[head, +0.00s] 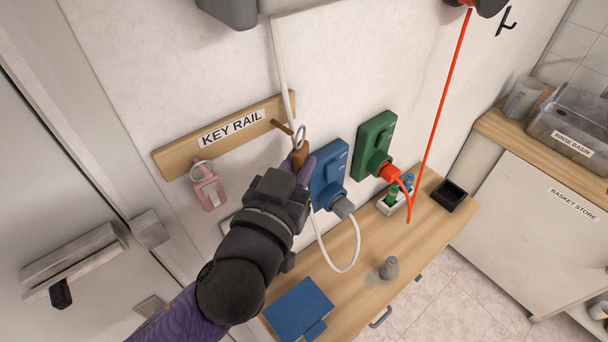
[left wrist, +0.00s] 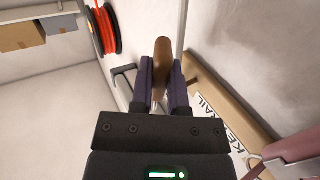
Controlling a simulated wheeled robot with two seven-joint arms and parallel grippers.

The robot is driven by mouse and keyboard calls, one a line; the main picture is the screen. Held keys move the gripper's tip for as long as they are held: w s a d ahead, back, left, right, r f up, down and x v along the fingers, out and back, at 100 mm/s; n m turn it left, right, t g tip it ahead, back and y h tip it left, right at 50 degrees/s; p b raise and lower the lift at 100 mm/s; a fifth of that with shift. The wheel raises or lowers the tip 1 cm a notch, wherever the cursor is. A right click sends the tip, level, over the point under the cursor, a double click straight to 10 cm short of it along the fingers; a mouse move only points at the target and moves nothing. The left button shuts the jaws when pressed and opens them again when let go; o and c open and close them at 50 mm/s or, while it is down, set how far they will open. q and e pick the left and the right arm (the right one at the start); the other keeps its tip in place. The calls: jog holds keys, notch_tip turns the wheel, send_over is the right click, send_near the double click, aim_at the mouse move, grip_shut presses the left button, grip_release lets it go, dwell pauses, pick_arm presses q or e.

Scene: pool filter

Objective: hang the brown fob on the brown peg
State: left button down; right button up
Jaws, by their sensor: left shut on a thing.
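The brown fob (head: 300,157) is held upright in my left gripper (head: 304,170), its metal ring (head: 299,137) standing above it. In the left wrist view the fob (left wrist: 162,62) shows between the two fingers of the gripper (left wrist: 163,85). The brown peg (head: 281,127) sticks out from the right part of the wooden key rail (head: 170,158). The ring is right by the peg's free end; I cannot tell whether it is around the peg or just in front of it. My right gripper is in neither view.
A pink fob (head: 209,190) hangs at the rail's left part. Blue (head: 329,178) and green (head: 375,140) wall boxes with plugs are close to the right. A wooden counter (head: 350,290) lies below.

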pick_arm(q)
jog(key=w+a, duration=0.1)
jog(key=w+a+f, duration=0.1)
jog(key=w+a, duration=0.1)
jog(key=shift+w+f+b, duration=0.15)
jog(key=shift+w+b, duration=0.1)
jog(key=shift+b, duration=0.1)
jog(key=shift+s+d, duration=0.2)
jog(key=shift+d, duration=0.3)
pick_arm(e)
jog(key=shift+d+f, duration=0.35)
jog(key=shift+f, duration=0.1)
pick_arm(q)
jog(key=c, duration=0.5)
grip_release()
jog(key=shift+w+a, duration=0.1)
jog(key=shift+w, duration=0.05)
jog(key=shift+c, duration=0.2)
